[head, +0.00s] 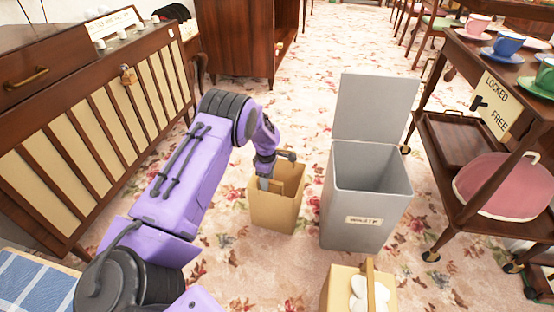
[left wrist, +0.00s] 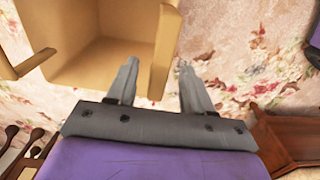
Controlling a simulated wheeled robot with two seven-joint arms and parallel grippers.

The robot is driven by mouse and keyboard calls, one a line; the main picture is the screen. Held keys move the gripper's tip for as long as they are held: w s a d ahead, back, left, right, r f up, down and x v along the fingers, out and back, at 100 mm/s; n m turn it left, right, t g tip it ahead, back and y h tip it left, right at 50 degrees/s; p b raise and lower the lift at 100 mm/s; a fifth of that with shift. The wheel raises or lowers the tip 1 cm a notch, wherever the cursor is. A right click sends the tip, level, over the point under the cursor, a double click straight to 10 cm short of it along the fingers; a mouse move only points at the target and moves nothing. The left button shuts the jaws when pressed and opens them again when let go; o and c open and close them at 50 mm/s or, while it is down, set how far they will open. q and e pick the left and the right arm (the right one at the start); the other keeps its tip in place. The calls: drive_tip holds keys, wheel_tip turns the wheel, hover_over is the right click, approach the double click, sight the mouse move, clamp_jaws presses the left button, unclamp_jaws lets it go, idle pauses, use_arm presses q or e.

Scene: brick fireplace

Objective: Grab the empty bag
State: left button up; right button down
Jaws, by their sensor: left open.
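The empty tan bag (head: 273,209) stands upright and open on the floral carpet, left of the grey bin. In the left wrist view I look down into the bag (left wrist: 105,55) and see nothing inside. My left gripper (head: 279,170) is at the top of the bag. In the left wrist view its two fingers (left wrist: 158,82) are apart, with the bag's near right wall or handle between or just beyond them; I cannot tell if they touch it. A second tan bag (head: 337,288) at the bottom holds white round things. My right gripper is not in view.
A grey waste bin (head: 365,212) with its lid raised stands just right of the bag. A wooden cart (head: 447,185) with a pink cushion-like item is at right. A slatted wooden cabinet (head: 100,120) is at left. Carpet is free behind the bag.

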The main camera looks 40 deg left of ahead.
use_arm(q)
drive_tip(key=shift+r, duration=0.1)
clamp_jaws()
